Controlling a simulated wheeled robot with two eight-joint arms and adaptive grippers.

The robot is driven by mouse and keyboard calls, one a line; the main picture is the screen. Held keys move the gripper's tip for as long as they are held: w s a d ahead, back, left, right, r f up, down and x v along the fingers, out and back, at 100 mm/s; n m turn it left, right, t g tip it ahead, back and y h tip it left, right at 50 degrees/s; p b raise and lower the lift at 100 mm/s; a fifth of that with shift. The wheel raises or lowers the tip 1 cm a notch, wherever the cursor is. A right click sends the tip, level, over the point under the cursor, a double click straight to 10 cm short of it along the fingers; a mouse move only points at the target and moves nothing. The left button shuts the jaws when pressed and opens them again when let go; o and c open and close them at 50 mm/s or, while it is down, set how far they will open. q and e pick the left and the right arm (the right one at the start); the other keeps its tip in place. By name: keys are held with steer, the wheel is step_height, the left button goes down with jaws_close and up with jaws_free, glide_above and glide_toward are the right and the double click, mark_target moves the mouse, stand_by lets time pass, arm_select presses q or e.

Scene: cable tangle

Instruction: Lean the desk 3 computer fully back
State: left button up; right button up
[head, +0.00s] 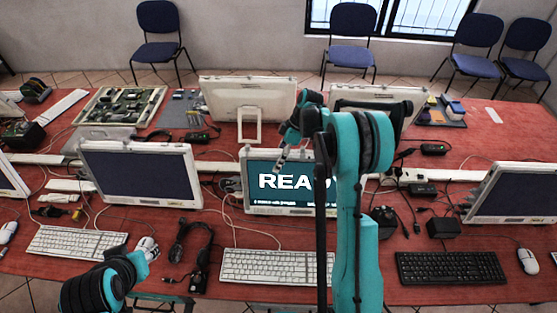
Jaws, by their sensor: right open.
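A computer with a white frame and a lit screen reading "REA", the rest covered by my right arm, stands at the middle of the red table (225,290); I call it the lit computer (262,197). No desk number is readable, so I cannot tell which is desk 3. My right gripper (280,165) is open and empty, in front of the lit computer's upper part in the picture. Contact is not clear. My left gripper (148,248) is low at the left, near a white keyboard (75,242); its fingers are too small to read.
Dark-screened computers stand at left (140,175) and right (515,193); others face away behind. A white keyboard (270,267) lies before the lit computer, a black keyboard (450,268) and mouse (527,261) to the right. Loose cables and adapters (188,240) crowd the table.

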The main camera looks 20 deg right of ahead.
jaws_close()
steer(key=w, duration=0.1)
steer(key=w+d+b, duration=0.1)
steer(key=w+f, duration=0.1)
steer(key=shift+w+d+f, duration=0.1)
steer(key=shift+w+d, duration=0.15)
steer(key=shift+d, duration=0.1)
steer(key=shift+c, duration=1.5)
jaws_free()
steer(key=o, duration=0.3)
steer(key=shift+w, duration=0.1)
steer(key=shift+f, duration=0.1)
